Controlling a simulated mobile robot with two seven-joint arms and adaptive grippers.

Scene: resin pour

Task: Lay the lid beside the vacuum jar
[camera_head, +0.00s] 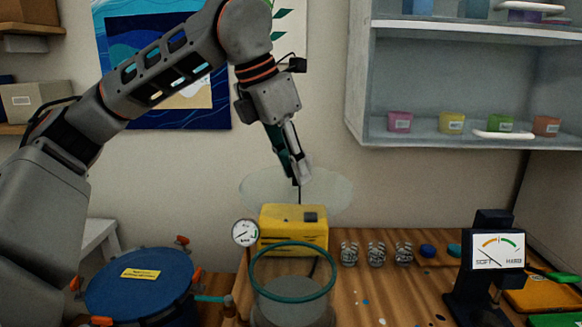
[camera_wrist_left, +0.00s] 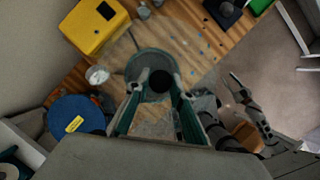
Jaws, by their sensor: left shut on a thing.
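The lid (camera_head: 258,186) is a clear round disc with a dark knob. My left gripper (camera_head: 299,170) is shut on the knob and holds the lid in the air, above and behind the jar in the head view. The vacuum jar (camera_head: 293,243) is clear with a teal rim, and its top is open. In the left wrist view the knob (camera_wrist_left: 160,82) sits between the fingertips, and the jar (camera_wrist_left: 150,53) shows through the lid. My right gripper (camera_wrist_left: 238,92) appears small at the right of the left wrist view; its finger opening is unclear.
A yellow box (camera_head: 293,236) stands behind the jar, with a round gauge (camera_head: 245,232) beside it. A blue round pot (camera_head: 140,285) with orange clamps is at left.

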